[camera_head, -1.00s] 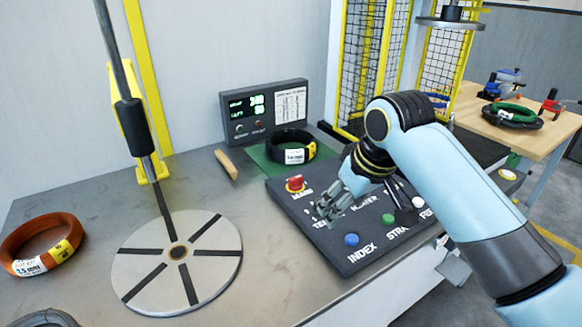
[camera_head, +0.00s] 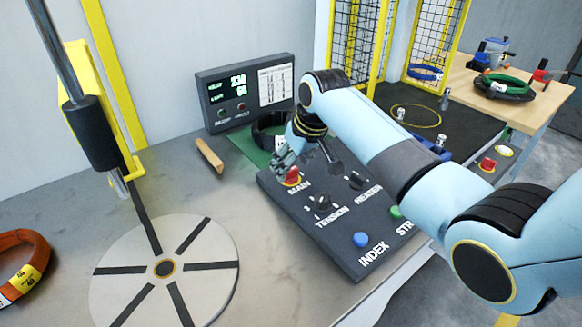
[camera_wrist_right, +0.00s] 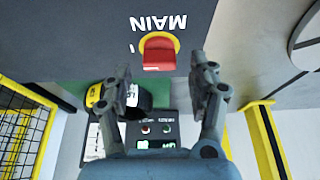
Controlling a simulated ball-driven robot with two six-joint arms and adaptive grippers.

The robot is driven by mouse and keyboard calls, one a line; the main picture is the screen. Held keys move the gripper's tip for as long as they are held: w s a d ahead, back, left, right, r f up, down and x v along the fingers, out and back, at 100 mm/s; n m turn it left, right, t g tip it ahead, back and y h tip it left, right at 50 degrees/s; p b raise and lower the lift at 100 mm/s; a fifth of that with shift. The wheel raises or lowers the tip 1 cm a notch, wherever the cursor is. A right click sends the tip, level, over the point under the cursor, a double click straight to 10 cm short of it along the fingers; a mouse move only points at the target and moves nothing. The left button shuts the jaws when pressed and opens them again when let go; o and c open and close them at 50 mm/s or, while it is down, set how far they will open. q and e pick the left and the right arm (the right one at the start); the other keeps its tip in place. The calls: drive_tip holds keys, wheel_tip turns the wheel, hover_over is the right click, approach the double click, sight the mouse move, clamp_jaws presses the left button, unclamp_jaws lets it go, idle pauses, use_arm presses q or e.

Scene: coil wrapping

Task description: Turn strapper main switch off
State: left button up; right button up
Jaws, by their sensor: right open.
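The main switch is a red knob on a yellow ring, marked MAIN, on the dark control panel (camera_head: 345,245). In the head view the main switch (camera_head: 291,177) is partly covered by my right gripper (camera_head: 283,160), which is just above and behind it. In the right wrist view the main switch (camera_wrist_right: 159,54) lies ahead, between and beyond the fingertips. My right gripper (camera_wrist_right: 168,85) is open and empty there, its two fingers on either side. I cannot tell whether a finger touches the knob. My left gripper is not in view.
The panel also has a tension knob (camera_head: 322,203), a heater knob (camera_head: 356,180) and a blue INDEX button (camera_head: 361,240). A black coil (camera_head: 268,130) sits on a green mat behind the panel. A display box (camera_head: 245,92), wooden stick (camera_head: 209,156) and round turntable (camera_head: 165,290) stand left.

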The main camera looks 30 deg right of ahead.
drive_tip(key=shift+x, duration=0.95)
drive_tip(key=shift+c, duration=1.5)
drive_tip(key=c, duration=0.9)
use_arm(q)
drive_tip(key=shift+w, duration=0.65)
use_arm(e)
drive_tip(key=shift+o, duration=0.2)
